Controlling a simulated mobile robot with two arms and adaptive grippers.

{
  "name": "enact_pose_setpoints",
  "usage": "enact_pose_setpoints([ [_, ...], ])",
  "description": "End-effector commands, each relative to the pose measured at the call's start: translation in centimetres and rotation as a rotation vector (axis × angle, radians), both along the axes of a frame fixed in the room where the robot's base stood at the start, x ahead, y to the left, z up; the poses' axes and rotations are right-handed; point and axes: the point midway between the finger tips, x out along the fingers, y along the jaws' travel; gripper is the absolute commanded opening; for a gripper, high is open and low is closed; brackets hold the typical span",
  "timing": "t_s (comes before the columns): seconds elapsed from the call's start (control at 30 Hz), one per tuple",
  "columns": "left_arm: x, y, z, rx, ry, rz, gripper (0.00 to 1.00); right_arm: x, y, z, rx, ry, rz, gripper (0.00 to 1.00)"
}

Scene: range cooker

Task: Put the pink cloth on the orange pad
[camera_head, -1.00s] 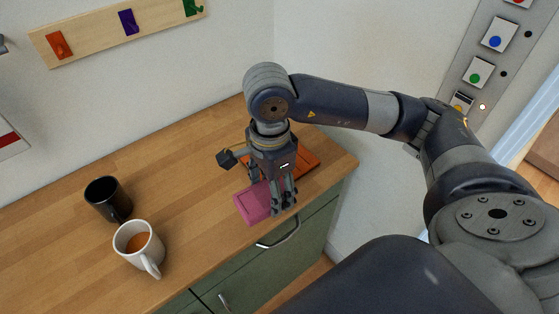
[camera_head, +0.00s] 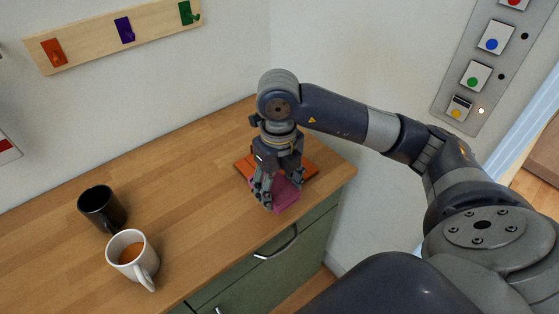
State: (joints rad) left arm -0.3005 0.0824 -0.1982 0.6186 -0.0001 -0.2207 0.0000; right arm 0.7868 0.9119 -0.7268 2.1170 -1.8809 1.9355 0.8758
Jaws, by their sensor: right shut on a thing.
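The pink cloth (camera_head: 287,194) is under my right gripper (camera_head: 275,193), near the front right edge of the wooden counter. The right gripper is shut on the cloth, and its fingers hide part of it. The orange pad (camera_head: 309,170) lies flat just behind the cloth, partly covered by the gripper. From this view the cloth overlaps the pad's front edge; I cannot tell whether it touches the pad or is held above it. My left gripper is not in view.
A black mug (camera_head: 102,208) and a white mug (camera_head: 133,258) with a brown drink stand on the left of the counter (camera_head: 190,180). A hook rack (camera_head: 120,36) and a button panel (camera_head: 484,62) are on the walls. The counter between mugs and pad is clear.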

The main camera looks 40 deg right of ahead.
Motion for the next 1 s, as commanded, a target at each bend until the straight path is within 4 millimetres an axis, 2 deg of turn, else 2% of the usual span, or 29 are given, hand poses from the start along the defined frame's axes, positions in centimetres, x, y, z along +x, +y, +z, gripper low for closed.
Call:
enact_pose_setpoints([
  [0.03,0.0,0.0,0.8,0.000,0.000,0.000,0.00,1.1,-1.0,0.3,-0.001,0.003,-0.008,0.35],
  [0.3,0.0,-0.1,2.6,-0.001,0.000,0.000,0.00,6.5,-5.0,-0.4,0.002,0.001,-0.002,0.35],
  [0.5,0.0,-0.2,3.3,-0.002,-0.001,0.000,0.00,9.1,-7.0,-0.9,0.001,0.001,0.002,0.35],
  [0.7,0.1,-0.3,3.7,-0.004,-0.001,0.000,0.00,9.6,-7.4,-1.4,0.001,0.003,0.006,0.35],
  [1.0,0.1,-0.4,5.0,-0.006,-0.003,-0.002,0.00,9.6,-7.4,-4.6,0.000,0.001,0.005,0.35],
])
